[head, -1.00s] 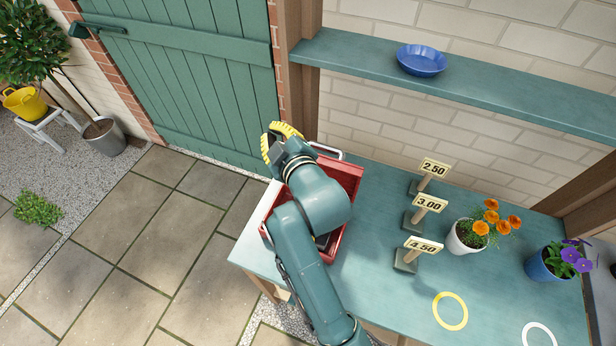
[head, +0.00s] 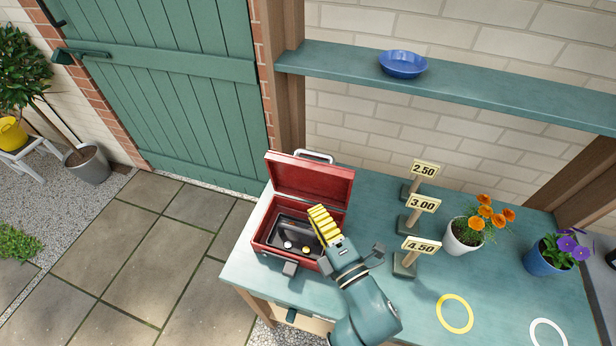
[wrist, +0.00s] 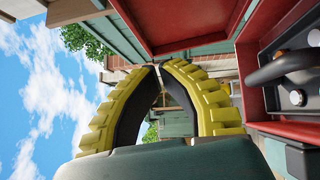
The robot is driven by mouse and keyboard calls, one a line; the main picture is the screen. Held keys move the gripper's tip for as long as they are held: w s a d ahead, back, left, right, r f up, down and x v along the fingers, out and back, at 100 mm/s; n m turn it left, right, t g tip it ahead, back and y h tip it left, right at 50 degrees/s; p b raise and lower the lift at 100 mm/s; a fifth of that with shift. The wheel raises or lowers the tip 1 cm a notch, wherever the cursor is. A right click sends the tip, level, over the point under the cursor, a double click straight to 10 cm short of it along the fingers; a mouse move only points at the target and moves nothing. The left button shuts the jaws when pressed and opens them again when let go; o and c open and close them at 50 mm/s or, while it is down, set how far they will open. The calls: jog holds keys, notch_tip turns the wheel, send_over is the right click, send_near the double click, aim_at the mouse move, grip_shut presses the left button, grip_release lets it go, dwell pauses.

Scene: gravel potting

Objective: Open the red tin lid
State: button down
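The red tin (head: 262,240) stands on the left end of the green bench. Its lid (head: 310,181) is swung up and stands open at the back, with a metal handle behind it. Inside is a black tray (head: 291,226) with a few coins. My gripper (head: 318,211) with yellow ribbed fingers is over the tin's right side, in front of the lid. In the wrist view the fingertips (wrist: 160,66) meet with nothing between them. The lid's red face (wrist: 178,22) shows at the top there, the tin's red wall (wrist: 252,85) at the right. Whether the fingers touch the lid is unclear.
Price signs (head: 423,204) stand right of my gripper. Beyond them are an orange-flowered white pot (head: 461,238) and a purple-flowered blue pot (head: 548,258). A yellow ring (head: 455,313) and white ring (head: 548,334) mark the bench. A blue bowl (head: 403,64) sits on the shelf above.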

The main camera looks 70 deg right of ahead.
aim_at(310, 180)
jog(key=w+d, duration=0.1)
jog(key=d, duration=0.1)
jog(key=w+d, duration=0.2)
jog(key=d, duration=0.1)
jog(key=w+d, duration=0.1)
jog(key=d, duration=0.1)
jog(key=shift+w+d+r, duration=0.2)
jog(key=shift+d+r, duration=0.1)
jog(key=shift+r, duration=0.1)
